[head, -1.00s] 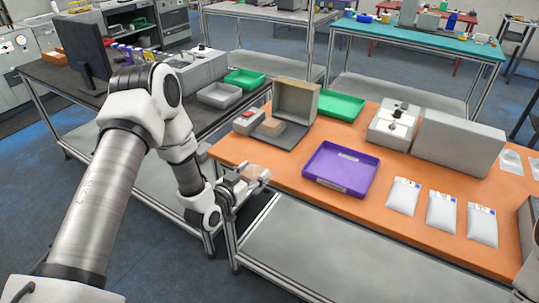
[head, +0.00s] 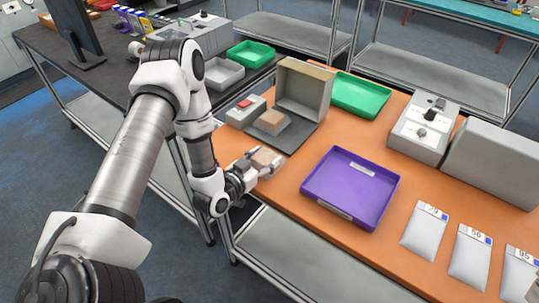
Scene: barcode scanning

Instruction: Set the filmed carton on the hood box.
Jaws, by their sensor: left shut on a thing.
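My left gripper (head: 252,171) is shut on a tan carton (head: 266,160), over the left front edge of the orange table. The fingers hide part of the carton, and film on it is too small to tell. Behind it stands a grey-brown hood box (head: 305,90) with a raised open hood and a dark flat base plate (head: 284,138). A small tan block (head: 272,122) sits on the plate, and a small grey unit with a red top (head: 246,110) stands to its left. The held carton is in front of the plate, apart from the block. My right gripper is not in view.
A purple tray (head: 352,187) lies right of my gripper on the orange table (head: 290,215). A grey device (head: 424,128), a large grey box (head: 495,165) and several white pouches (head: 425,230) are further right.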

